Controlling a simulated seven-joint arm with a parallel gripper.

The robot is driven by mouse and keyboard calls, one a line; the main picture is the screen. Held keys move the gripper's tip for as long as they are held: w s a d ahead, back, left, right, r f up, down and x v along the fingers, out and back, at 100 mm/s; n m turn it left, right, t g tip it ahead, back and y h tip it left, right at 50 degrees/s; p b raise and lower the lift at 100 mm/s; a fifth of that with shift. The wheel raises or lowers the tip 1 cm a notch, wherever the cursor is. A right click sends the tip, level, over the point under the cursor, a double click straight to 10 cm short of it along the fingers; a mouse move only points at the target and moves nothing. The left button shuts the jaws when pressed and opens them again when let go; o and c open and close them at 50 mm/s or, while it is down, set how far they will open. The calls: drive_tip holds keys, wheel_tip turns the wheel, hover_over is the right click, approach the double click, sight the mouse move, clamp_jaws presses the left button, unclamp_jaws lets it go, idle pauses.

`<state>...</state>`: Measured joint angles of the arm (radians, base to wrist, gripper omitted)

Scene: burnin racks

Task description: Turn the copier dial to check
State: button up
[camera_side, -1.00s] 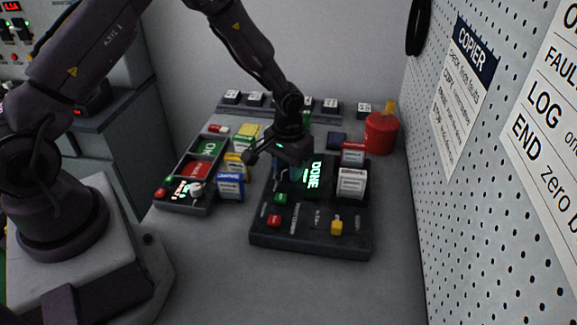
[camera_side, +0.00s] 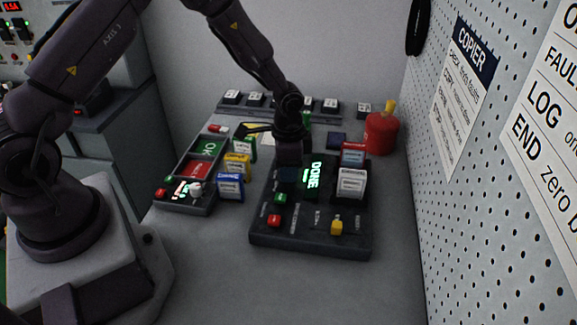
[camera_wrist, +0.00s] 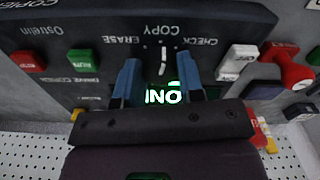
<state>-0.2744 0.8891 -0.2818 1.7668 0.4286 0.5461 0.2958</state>
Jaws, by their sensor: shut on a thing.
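The dark copier (camera_side: 265,238) lies on the table with its green DONE screen (camera_side: 317,173) lit. My gripper (camera_side: 288,174) reaches straight down over its rear left part. In the wrist view its blue fingers (camera_wrist: 158,88) stand on both sides of the copier dial (camera_wrist: 163,62), shut on it. ERASE, COPY and CHECK are printed upside down around the dial, with COPY in the middle and CHECK (camera_wrist: 200,42) at the right. A white mark on the dial points roughly at COPY. The gripper hides most of the dial in the side view.
A red button (camera_side: 274,220), green button (camera_side: 281,198) and yellow switch (camera_side: 336,228) sit towards the copier's front. A white cartridge (camera_side: 351,184) stands at its right. A red canister (camera_side: 381,133) is behind. The pegboard wall (camera_side: 480,230) bounds the right.

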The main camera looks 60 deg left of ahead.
drive_tip(key=m, duration=0.6)
drive_tip(key=shift+m, duration=0.4)
idle(0.4)
drive_tip(key=o, duration=0.9)
drive_tip(key=shift+r, duration=0.1)
wheel_tip(320, 180, up, 13)
